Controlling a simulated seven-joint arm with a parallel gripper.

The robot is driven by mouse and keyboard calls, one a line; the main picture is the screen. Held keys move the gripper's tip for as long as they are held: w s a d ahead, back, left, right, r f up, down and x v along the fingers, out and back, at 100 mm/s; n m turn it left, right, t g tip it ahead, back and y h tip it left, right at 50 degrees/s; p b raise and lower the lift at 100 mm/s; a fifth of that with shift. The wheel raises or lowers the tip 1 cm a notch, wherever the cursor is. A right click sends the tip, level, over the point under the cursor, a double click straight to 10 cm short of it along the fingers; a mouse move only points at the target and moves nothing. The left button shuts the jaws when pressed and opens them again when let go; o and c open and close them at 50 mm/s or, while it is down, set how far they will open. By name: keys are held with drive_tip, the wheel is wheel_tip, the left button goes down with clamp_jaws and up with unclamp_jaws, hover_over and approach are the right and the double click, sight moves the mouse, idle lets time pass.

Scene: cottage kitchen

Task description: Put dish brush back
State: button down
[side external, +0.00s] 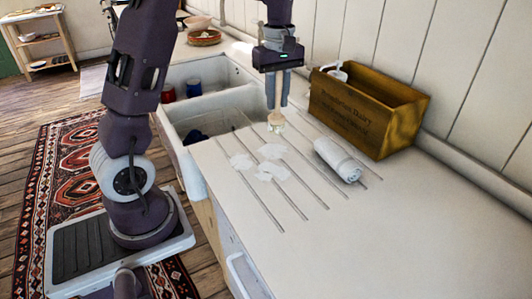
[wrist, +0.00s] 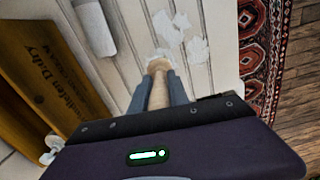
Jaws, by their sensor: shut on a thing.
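My gripper (side external: 277,101) points down over the counter's grooved drainboard, near the sink's right edge. It is shut on the dish brush (side external: 276,122), whose pale wooden handle runs down between the fingers with its light head below. In the wrist view the tan brush (wrist: 157,69) shows between the blue-grey fingers. I cannot tell whether the head touches the counter. A wooden crate (side external: 352,119) with dark lettering stands to the right of my gripper, against the wall. It also shows at the left of the wrist view (wrist: 45,75). A white item (side external: 338,74) sticks up inside the crate.
A rolled white towel (side external: 337,160) lies in front of the crate. Flat white patches (side external: 270,152) lie on the drainboard. The double sink (side external: 197,75) is to the left, with red and blue cups inside. The front counter (side external: 370,240) is clear.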

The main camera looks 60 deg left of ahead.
drive_tip(key=s+d+r+m, duration=0.1)
drive_tip(key=s+d+m, duration=0.35)
drive_tip(key=d, duration=0.45)
drive_tip(key=s+d+r+m, duration=0.1)
drive_tip(key=s+d+m, duration=0.2)
drive_tip(key=s+d, duration=0.45)
wheel_tip(320, 180, down, 10)
drive_tip(key=d, duration=0.2)
drive_tip(key=shift+w, duration=0.15)
drive_tip(key=shift+m, duration=0.25)
drive_tip(key=shift+f, duration=0.15)
drive_tip(key=c, duration=1.3)
unclamp_jaws()
drive_tip(key=shift+o, duration=0.2)
